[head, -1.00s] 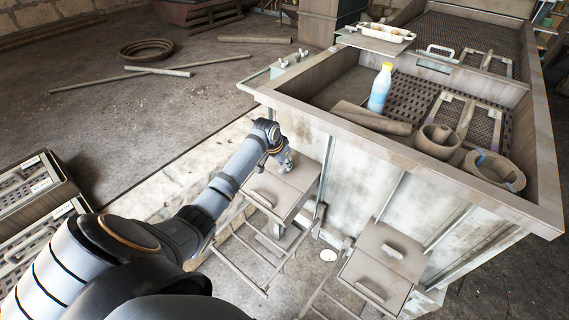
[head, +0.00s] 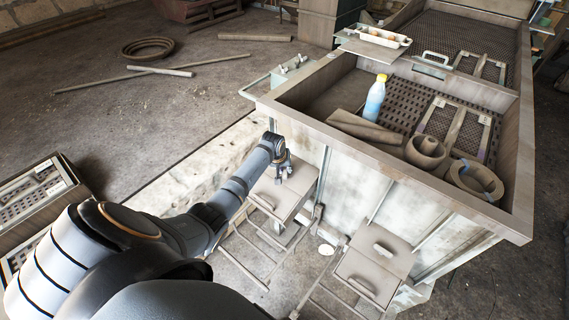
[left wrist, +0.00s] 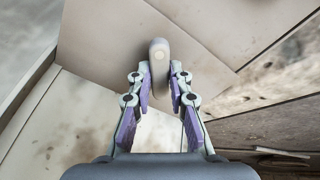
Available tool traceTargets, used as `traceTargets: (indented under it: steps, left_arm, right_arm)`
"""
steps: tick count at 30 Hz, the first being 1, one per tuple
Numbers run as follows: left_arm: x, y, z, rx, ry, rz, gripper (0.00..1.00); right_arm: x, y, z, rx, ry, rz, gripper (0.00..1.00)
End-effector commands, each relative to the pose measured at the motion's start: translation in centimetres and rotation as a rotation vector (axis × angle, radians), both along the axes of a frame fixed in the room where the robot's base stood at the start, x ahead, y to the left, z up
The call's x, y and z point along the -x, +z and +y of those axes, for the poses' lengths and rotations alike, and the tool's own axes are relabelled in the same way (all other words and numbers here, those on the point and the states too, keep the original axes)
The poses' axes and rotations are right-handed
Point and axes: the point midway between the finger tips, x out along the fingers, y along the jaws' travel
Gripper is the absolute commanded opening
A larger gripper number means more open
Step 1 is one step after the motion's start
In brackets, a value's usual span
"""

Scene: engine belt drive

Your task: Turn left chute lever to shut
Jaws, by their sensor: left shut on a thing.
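The left chute (head: 276,200) is a beige box on the side of the big bin, with a handle on its front. Its lever is hidden by my gripper in the head view. In the left wrist view the lever (left wrist: 159,60) is a rounded beige bar with a pale round spot, standing out from the chute panel (left wrist: 105,45). My left gripper (head: 284,170) is over the top of the left chute. In the left wrist view its purple-padded fingers (left wrist: 160,85) are shut on the lever, one on each side. My right gripper is not in view.
A second chute (head: 372,268) with a free lever (head: 384,250) hangs to the right. The bin (head: 300,120) above holds a blue bottle (head: 375,98), a roll (head: 478,180) and other parts. A crate (head: 35,195) stands at the left.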

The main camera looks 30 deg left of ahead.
Motion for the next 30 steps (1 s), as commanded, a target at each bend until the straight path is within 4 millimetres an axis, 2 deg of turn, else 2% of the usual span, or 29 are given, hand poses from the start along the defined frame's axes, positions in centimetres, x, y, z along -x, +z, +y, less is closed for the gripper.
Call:
traceTargets:
  steps: [1, 12, 21, 30]
  left_arm:
    - [0.0, 0.6, 0.0, 0.012, 0.04, 0.0, 0.0]
    - [-0.1, 0.4, 0.0, 0.108, 0.377, 0.007, 0.0]
    - [-0.1, 0.3, 0.0, 0.181, 0.634, 0.012, 0.0]
    - [-0.2, 0.2, 0.0, 0.232, 0.817, 0.015, 0.0]
  right_arm:
    - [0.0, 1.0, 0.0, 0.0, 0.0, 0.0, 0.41]
    - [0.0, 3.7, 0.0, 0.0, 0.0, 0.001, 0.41]
    - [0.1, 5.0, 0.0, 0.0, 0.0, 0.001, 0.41]
    - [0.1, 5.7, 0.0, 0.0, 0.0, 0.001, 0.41]
